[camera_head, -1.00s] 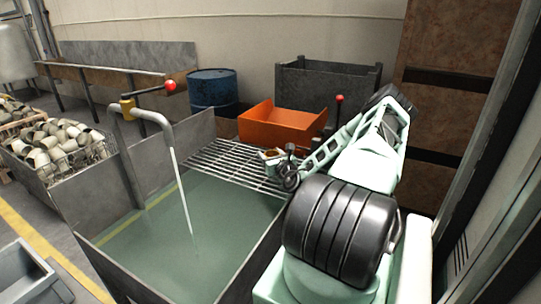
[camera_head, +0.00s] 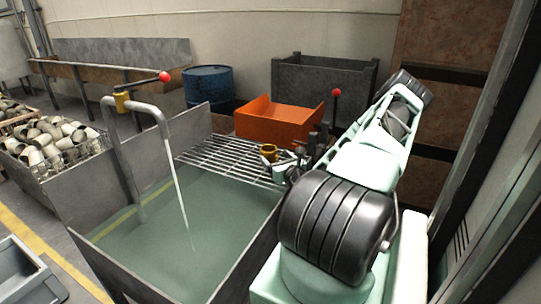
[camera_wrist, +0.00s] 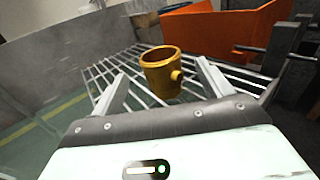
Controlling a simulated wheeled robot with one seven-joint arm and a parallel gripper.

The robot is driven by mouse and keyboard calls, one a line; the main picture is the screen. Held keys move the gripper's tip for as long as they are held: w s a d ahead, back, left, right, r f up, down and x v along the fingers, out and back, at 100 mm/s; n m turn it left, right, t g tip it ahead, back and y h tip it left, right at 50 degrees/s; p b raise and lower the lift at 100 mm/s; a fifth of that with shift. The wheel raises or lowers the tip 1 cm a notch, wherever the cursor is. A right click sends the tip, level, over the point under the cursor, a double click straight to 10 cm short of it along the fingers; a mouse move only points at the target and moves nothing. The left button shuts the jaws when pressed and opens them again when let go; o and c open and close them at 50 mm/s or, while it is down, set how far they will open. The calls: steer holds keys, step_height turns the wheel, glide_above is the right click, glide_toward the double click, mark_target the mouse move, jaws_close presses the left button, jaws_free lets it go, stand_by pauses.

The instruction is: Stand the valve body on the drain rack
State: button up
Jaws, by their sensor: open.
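The valve body (camera_wrist: 161,74), a brass-coloured hollow cylinder with a small side stub, stands upright on the drain rack (camera_wrist: 104,78) in the wrist view. In the head view the valve body (camera_head: 268,152) is small, near the right end of the wire drain rack (camera_head: 215,152). My gripper (camera_wrist: 160,88) is open, its two fingers apart on either side of and short of the valve body in the picture. I see a gap between each finger and the valve body. In the head view my gripper (camera_head: 290,162) is partly hidden by my arm.
An orange bin (camera_head: 280,118) sits behind the rack. A water tank (camera_head: 150,250) with a running tap (camera_head: 148,108) lies in front and left. A red-knobbed lever (camera_head: 336,93) rises right of the bin. A basket of pipe fittings (camera_head: 60,145) is at left.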

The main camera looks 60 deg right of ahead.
steer(key=shift+v, duration=1.85)
steer(key=w+a+r+n+t+y, duration=0.1)
steer(key=w+a+r+n+y, duration=0.2)
steer(key=w+a+n+y, duration=0.3)
steer(key=w+a+r+n+t+y, duration=0.1)
steer(key=w+a+r+n+y, duration=0.3)
steer(key=a, duration=0.5)
steer(key=w+a+r+n+t+y, duration=0.1)
steer(key=w+a+r+n+y, duration=0.1)
steer(key=w+a+n+y, duration=0.35)
steer(key=s+a+r+n+g+y, duration=0.25)
steer(key=a+n+g+y, duration=0.45)
steer(key=a, duration=0.9)
steer(key=s+a+n+g, duration=1.2)
steer(key=a+g, duration=0.1)
steer(key=a, duration=0.3)
steer(key=s+a+r+n+t+h, duration=0.1)
steer(key=s+a+n+h, duration=0.1)
steer(key=s+n+h, duration=0.3)
steer(key=s+a+r+n+t+h, duration=0.1)
steer(key=s+a+n+h, duration=0.2)
steer(key=n, duration=0.8)
steer(key=s+h, duration=0.2)
steer(key=h, duration=0.1)
steer(key=shift+s+r+t, duration=0.3)
steer(key=shift+s+r, duration=0.05)
steer(key=shift+r, duration=0.05)
